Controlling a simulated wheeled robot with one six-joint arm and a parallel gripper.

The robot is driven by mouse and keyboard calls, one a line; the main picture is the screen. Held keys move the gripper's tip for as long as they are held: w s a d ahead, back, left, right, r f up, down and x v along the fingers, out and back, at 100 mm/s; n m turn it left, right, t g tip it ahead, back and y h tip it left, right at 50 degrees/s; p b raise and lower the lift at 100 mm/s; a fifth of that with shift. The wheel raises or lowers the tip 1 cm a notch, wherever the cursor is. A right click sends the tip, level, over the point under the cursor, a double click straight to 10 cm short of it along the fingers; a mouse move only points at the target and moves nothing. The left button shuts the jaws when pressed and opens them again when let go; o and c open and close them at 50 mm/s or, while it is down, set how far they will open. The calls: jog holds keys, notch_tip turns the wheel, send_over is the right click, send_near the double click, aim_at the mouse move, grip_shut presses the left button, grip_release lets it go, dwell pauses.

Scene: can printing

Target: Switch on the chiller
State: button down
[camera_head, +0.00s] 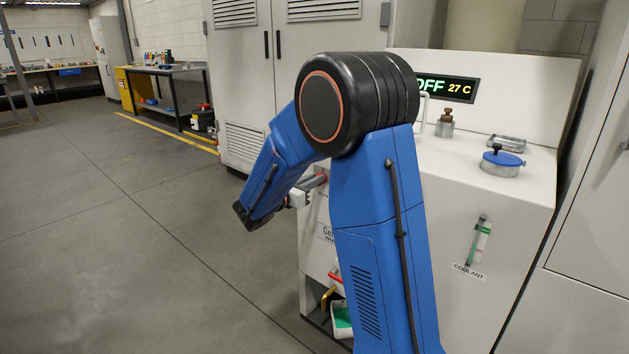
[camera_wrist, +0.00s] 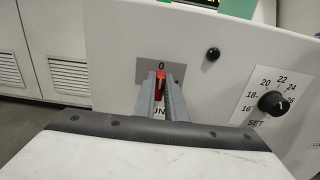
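The chiller (camera_head: 505,235) is a white cabinet, and its display (camera_head: 446,88) reads OFF and 27 C. In the wrist view a red switch handle (camera_wrist: 161,84) stands upright on a grey plate (camera_wrist: 148,70), under a "0" mark. A label below it is partly covered and shows "UN". My gripper (camera_wrist: 162,78) has its two grey fingers on either side of the handle, close against it, and looks shut on it. In the head view my gripper (camera_head: 312,183) is at the chiller's left side, partly hidden by my arm.
A black setting knob (camera_wrist: 273,103) with a temperature scale sits right of the switch, and a small black button (camera_wrist: 213,54) is above. On the chiller top are a blue-lidded cap (camera_head: 502,161) and a brown-topped fitting (camera_head: 446,124). The floor at left (camera_head: 130,250) is clear.

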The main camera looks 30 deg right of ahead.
jog(key=shift+m, duration=0.4)
jog(key=shift+s+d+f+m, duration=0.1)
jog(key=shift+s+f+m, duration=0.1)
jog(key=shift+m, duration=2.6)
jog(key=shift+s+d+f+m, duration=0.1)
jog(key=shift+s+f+m, duration=0.05)
jog(key=shift+m, duration=2.65)
jog(key=shift+s+f+m, duration=0.15)
jog(key=shift+f+m, duration=0.05)
jog(key=shift+m, duration=2.9)
jog(key=c, duration=1.8)
grip_release()
jog(key=shift+a, duration=0.15)
